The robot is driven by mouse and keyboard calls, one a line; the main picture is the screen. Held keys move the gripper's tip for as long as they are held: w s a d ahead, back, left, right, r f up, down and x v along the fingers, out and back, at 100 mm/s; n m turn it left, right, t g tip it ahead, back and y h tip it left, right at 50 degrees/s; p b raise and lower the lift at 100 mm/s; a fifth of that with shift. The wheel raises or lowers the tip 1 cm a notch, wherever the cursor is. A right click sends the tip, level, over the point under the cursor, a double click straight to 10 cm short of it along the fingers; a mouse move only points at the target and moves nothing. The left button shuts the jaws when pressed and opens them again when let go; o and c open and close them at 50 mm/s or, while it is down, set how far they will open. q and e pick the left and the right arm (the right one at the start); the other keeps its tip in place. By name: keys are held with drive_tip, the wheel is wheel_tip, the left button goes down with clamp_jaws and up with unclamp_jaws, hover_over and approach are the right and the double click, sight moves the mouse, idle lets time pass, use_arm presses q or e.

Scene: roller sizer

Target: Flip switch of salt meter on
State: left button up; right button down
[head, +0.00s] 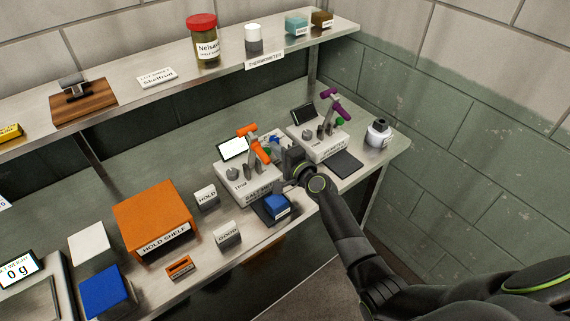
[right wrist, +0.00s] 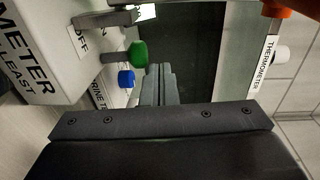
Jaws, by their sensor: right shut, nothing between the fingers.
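The salt meter (head: 246,182) is a pale box with an orange-handled lever (head: 254,139), a grey trim knob and a bright white screen (head: 233,149). My right gripper (head: 289,157) is shut and empty at its right side, hiding part of that side. In the right wrist view the closed fingertips (right wrist: 153,70) are beside a green-tipped stem (right wrist: 138,53) and a blue knob (right wrist: 126,78). The meter's side (right wrist: 50,45) and an OFF label (right wrist: 80,41) show to their left. I cannot tell whether the fingers touch the stem. My left gripper is not in view.
A blue block (head: 277,206) sits before the salt meter. An orange hold shelf (head: 155,215) is to the left. An upper shelf (head: 180,75) runs behind.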

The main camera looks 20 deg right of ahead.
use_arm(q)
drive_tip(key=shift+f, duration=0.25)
use_arm(e)
drive_tip(key=shift+w+a+r, duration=0.2)
drive_tip(key=shift+w+a, duration=0.05)
drive_tip(key=shift+w, duration=0.45)
